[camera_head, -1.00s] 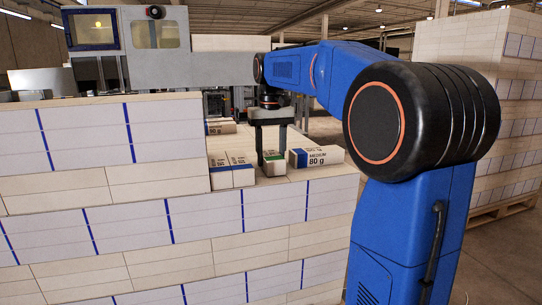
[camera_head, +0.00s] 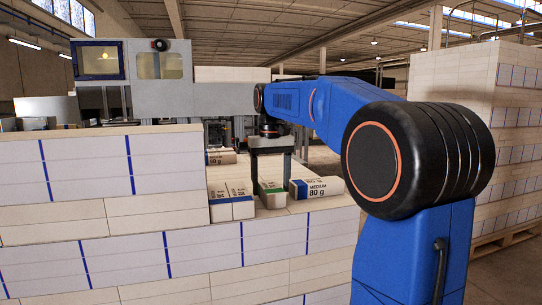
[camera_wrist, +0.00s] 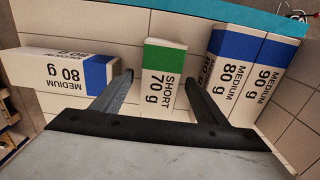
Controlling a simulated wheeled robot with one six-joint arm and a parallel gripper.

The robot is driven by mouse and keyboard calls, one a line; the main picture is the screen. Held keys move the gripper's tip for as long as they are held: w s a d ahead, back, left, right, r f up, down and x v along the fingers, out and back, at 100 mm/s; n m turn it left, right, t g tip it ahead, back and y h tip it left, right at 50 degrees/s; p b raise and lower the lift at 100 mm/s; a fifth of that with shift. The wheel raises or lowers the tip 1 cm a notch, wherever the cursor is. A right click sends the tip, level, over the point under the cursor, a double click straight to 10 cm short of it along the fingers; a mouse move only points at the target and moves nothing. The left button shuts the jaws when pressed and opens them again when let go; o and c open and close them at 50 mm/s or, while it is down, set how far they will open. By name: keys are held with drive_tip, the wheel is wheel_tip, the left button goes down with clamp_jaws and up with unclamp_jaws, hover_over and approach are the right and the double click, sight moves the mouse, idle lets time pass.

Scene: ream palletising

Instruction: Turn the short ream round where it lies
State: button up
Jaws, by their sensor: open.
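My gripper (camera_wrist: 159,77) is open, one finger on each side of the short ream, with visible gaps. In the head view my gripper (camera_head: 270,184) points straight down over the ream. Whether the fingertips reach below the ream's top is hard to tell.
A blue-banded medium 80 g ream (camera_wrist: 70,70) lies crosswise to the left in the wrist view. A higher stack layer (camera_head: 100,165) rises at the head view's left.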

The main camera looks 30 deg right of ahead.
sight(271, 186)
wheel_tip(271, 186, up, 16)
idle(0.5)
drive_tip(key=s+a+f+n+t, duration=0.1)
drive_tip(key=s+a+f, duration=0.3)
drive_tip(key=s+f, duration=1.1)
drive_tip(key=s+a+f+n+t, duration=0.1)
drive_tip(key=s+a+f+t, duration=0.2)
drive_tip(key=s+f, duration=1.2)
wheel_tip(271, 186, down, 8)
drive_tip(key=shift+s+a+r+t, duration=0.15)
drive_tip(key=shift+a+t, duration=0.25)
drive_tip(key=shift+a, duration=0.6)
